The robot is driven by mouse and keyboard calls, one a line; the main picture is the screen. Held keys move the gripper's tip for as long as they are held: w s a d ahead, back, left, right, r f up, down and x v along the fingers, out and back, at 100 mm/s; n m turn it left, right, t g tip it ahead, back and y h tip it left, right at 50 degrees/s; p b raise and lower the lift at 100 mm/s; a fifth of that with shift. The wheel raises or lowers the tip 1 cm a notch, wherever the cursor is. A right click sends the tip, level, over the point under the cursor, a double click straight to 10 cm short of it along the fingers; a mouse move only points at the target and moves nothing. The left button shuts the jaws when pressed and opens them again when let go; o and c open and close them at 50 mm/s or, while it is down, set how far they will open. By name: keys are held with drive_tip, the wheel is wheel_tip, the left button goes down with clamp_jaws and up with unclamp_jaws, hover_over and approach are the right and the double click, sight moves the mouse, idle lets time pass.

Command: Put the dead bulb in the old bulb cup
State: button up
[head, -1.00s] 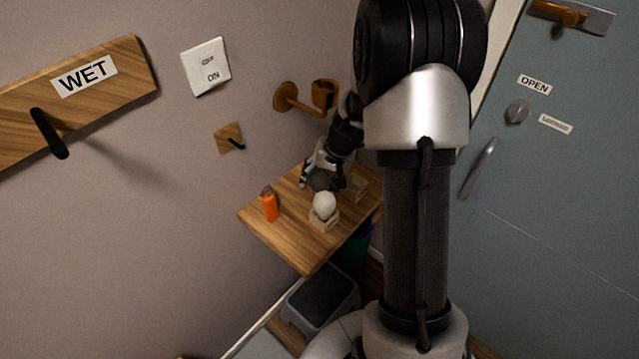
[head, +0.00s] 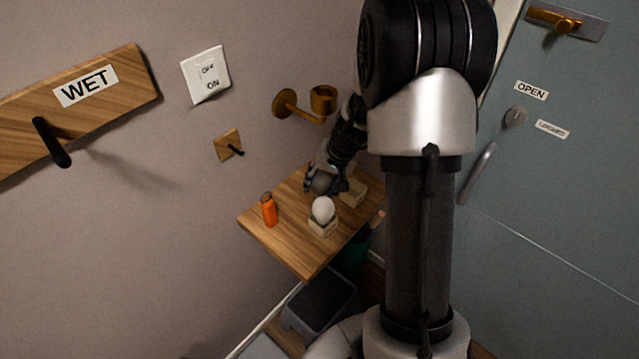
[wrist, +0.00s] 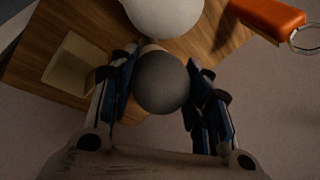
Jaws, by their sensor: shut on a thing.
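My gripper (wrist: 160,92) is shut on the dead bulb (wrist: 161,83), a dark grey globe between its two fingers in the wrist view. In the head view the dark bulb (head: 321,184) is at the far side of the small wooden table, low over its top. I cannot tell whether it touches the table.
A wall switch (head: 206,74) and a step stool (head: 320,300) are nearby.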

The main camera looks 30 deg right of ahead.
sight(318, 174)
wheel_tip(318, 174, up, 5)
drive_tip(key=shift+w+r+p, duration=0.1)
drive_tip(key=shift+r+p, duration=0.1)
drive_tip(key=shift+p, duration=0.7)
drive_tip(key=s+d, duration=0.3)
drive_tip(key=s, duration=0.6)
drive_tip(key=s+d, duration=0.3)
drive_tip(key=s, duration=0.5)
drive_tip(key=w+d+r+m+h+p, duration=0.1)
drive_tip(key=w+d+r+m+p, duration=0.15)
drive_tip(key=w, duration=0.45)
drive_tip(key=w+d+r+m+h+p, duration=0.1)
drive_tip(key=w+m+p, duration=0.15)
drive_tip(key=w, duration=0.45)
drive_tip(key=shift+n, duration=0.4)
drive_tip(key=shift+s+a+f+b+x, duration=0.1)
drive_tip(key=shift+s+b+x, duration=0.35)
drive_tip(key=shift+x, duration=1.15)
drive_tip(key=shift+s+a+f+b+x, duration=0.15)
drive_tip(key=shift+b+x, duration=0.5)
drive_tip(key=shift+x, duration=0.95)
drive_tip(key=shift+s+f+b+x, duration=0.1)
drive_tip(key=shift+s+b+x, duration=0.4)
drive_tip(key=shift+x, duration=1.1)
drive_tip(key=shift+f+b, duration=0.25)
drive_tip(key=shift+b, duration=0.1)
drive_tip(key=o, duration=1.2)
drive_tip(key=shift+r, duration=0.1)
drive_tip(key=shift+c, duration=0.2)
